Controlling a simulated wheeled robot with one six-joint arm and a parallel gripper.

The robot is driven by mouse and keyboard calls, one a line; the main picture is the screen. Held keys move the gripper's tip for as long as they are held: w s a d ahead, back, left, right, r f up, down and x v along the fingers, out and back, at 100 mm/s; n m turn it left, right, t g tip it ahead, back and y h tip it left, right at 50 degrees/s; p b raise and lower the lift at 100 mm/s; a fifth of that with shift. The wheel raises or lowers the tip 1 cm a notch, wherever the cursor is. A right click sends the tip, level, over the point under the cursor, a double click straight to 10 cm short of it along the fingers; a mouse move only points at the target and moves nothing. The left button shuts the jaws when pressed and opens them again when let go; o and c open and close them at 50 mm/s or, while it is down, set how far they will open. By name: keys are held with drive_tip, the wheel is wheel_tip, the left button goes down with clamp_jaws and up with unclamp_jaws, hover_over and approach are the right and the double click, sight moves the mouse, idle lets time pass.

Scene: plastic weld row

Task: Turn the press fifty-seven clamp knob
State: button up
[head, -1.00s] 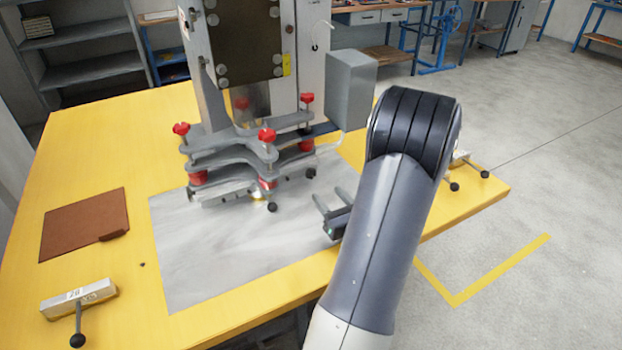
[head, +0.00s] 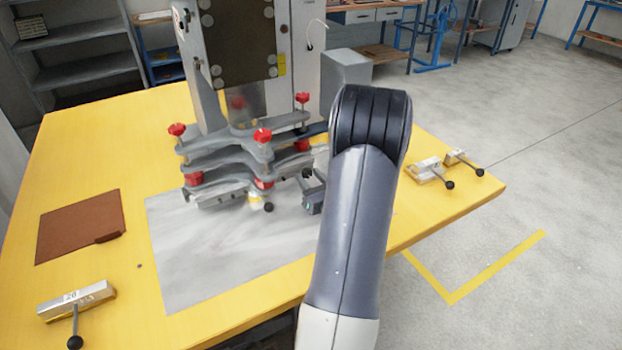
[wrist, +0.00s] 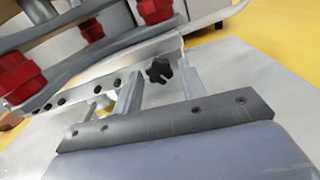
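The press (head: 250,150) stands on the yellow table, with grey clamp plates and red knobs. Two small black knobs show low at its front: one at the middle (head: 268,207) and one to the right (head: 307,173). My gripper (head: 308,182) is at the right one and partly overlaps it. In the wrist view a black star-shaped knob (wrist: 159,71) lies between the tips of my gripper (wrist: 157,84). The fingers are open, one on each side, and contact is not visible. No number on the press is readable.
Red clamp parts (wrist: 156,9) and a drilled bar (wrist: 75,99) are close to my fingers. A grey sheet (head: 225,260) lies before the press. A brown board (head: 80,225) and a metal block with a black-ended lever (head: 75,300) lie left; two similar blocks (head: 428,170) lie right.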

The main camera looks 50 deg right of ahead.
drive_tip(key=c, duration=0.7)
drive_tip(key=shift+m+p, duration=0.4)
drive_tip(key=shift+m, duration=1.9)
drive_tip(key=o, duration=1)
drive_tip(key=shift+c, duration=0.2)
drive_tip(key=v, duration=1)
drive_tip(key=shift+s+a, duration=0.15)
drive_tip(key=shift+s, duration=0.25)
drive_tip(key=shift+w, duration=0.15)
